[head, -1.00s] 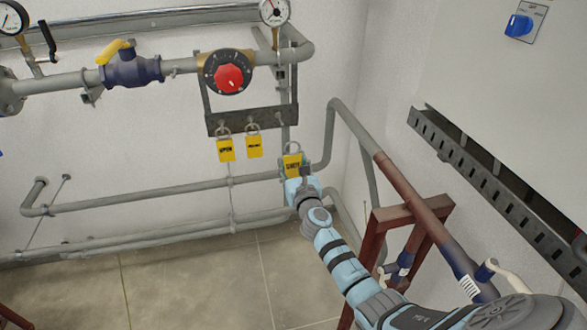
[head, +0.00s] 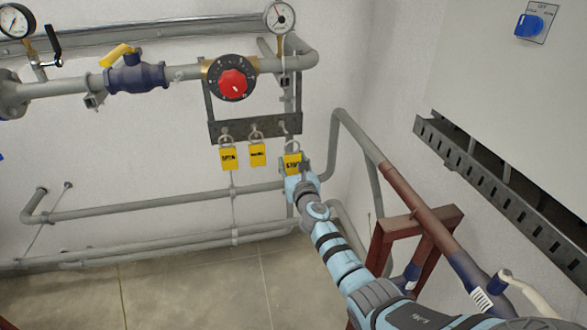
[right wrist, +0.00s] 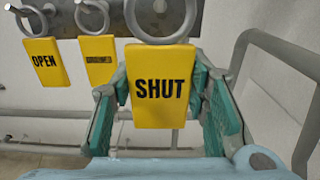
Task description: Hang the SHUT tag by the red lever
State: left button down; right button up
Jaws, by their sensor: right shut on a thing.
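My right gripper (head: 300,176) is shut on the yellow SHUT tag (head: 292,162), just below the right end of a dark hook rail (head: 256,129). In the right wrist view the SHUT tag (right wrist: 160,88) hangs upright between the green-padded fingers, with its grey ring (right wrist: 160,22) on top. A hook shows behind the ring; I cannot tell whether the ring is around it. A red knob (head: 233,84) on a black dial sits above the rail; no plain red lever shows. My left gripper is not in view.
An OPEN tag (head: 228,158) and another yellow tag (head: 257,154) hang from the rail to the left. A yellow-handled valve (head: 135,77) is on the upper pipe. A grey pipe (head: 345,130) and a red-brown frame (head: 408,228) stand to the right.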

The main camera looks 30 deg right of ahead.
aim_at(290, 155)
jog(key=shift+b+x, duration=1.8)
jog(key=shift+x, duration=0.3)
jog(key=b+x, duration=0.5)
jog(key=b, duration=0.5)
jog(key=shift+w+d, duration=0.1)
jog(key=shift+w, duration=0.2)
